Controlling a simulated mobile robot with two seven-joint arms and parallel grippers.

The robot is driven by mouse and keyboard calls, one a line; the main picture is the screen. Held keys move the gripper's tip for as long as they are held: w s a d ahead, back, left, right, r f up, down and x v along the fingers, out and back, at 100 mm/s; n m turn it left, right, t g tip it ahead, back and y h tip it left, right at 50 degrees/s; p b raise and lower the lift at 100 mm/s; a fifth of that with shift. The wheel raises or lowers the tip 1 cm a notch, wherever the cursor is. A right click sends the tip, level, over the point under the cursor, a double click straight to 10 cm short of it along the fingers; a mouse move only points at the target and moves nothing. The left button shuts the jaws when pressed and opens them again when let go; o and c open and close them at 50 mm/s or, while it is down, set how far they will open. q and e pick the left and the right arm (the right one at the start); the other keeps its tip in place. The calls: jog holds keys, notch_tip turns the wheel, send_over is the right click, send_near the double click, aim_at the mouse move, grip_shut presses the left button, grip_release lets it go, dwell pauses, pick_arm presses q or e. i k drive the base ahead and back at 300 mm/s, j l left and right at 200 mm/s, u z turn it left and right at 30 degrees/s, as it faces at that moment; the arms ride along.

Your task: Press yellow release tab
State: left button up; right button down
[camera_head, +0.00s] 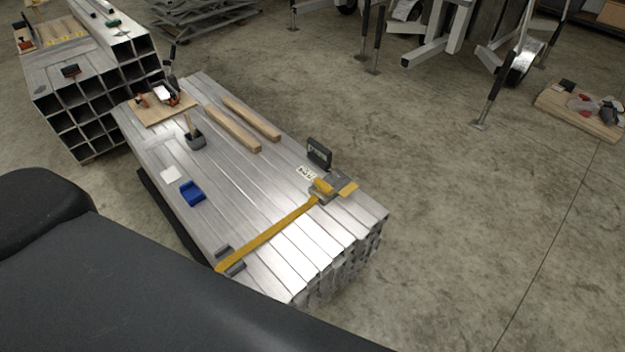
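A yellow strap (270,234) runs across the top of a stack of aluminium tubes (300,262). At its right end sits a grey buckle (334,181) with a small yellow tab (322,186) on top. Another yellow piece, perhaps the strap's tail, sticks out to the right of the buckle. I cannot tell from this distance whether the tab is pressed. Neither of my grippers is in view.
A black upright block (319,152) and a small white label stand close behind the buckle. Large dark shapes cover the lower left.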

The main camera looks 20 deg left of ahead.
aim_at(345, 191)
jog(key=i+l+u, duration=0.1)
jog(key=u, duration=0.25)
jog(key=i+l+u, duration=0.2)
jog(key=u, duration=0.2)
jog(key=i+l+u, duration=0.2)
jog(key=u, duration=0.15)
jog(key=i+l+u, duration=0.3)
jog(key=l+u, duration=0.15)
jog(key=l, duration=0.15)
